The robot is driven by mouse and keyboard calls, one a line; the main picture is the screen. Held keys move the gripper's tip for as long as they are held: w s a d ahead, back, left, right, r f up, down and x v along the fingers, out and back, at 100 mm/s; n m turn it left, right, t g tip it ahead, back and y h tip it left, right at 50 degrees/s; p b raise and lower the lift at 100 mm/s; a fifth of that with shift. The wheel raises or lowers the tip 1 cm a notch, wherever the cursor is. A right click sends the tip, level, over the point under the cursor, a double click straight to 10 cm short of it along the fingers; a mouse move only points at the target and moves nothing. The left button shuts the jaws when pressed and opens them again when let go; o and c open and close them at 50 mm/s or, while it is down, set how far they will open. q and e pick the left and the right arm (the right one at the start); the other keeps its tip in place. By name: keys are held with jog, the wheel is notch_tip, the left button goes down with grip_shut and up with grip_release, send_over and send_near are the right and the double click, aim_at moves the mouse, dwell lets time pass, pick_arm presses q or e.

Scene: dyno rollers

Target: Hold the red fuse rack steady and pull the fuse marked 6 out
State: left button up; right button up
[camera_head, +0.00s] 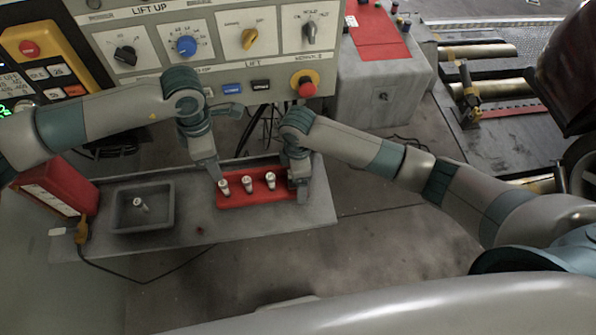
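The red fuse rack (258,199) lies on a grey bench, with three white fuses standing in a row in it: a left one (224,188), a middle one (248,184) and a right one (270,181). Their markings are too small to read. My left gripper (219,178) points down at the rack's left end, close by the left fuse; I cannot tell whether its fingers touch that fuse. My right gripper (300,188) points down at the rack's right end and covers part of it. Whether its fingers are closed on the rack is unclear.
A grey tray (116,222) on the bench holds one loose fuse (139,204). A red box (60,186) stands at the bench's left end, with a cable hanging over the front edge. A control panel (210,45) rises behind.

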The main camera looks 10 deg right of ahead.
aim_at(222, 183)
jog(key=shift+f, duration=0.4)
pick_arm(q)
jog(key=shift+c, duration=0.4)
pick_arm(e)
jog(key=c, duration=1.4)
pick_arm(q)
jog(key=shift+r, duration=0.1)
jog(key=shift+a+r+m, duration=0.1)
jog(key=shift+r+m, duration=0.2)
jog(key=shift+m, duration=0.85)
jog(key=shift+r+m, duration=0.25)
jog(key=shift+m, duration=0.9)
jog(key=shift+f, duration=0.1)
jog(key=shift+f, duration=3.3)
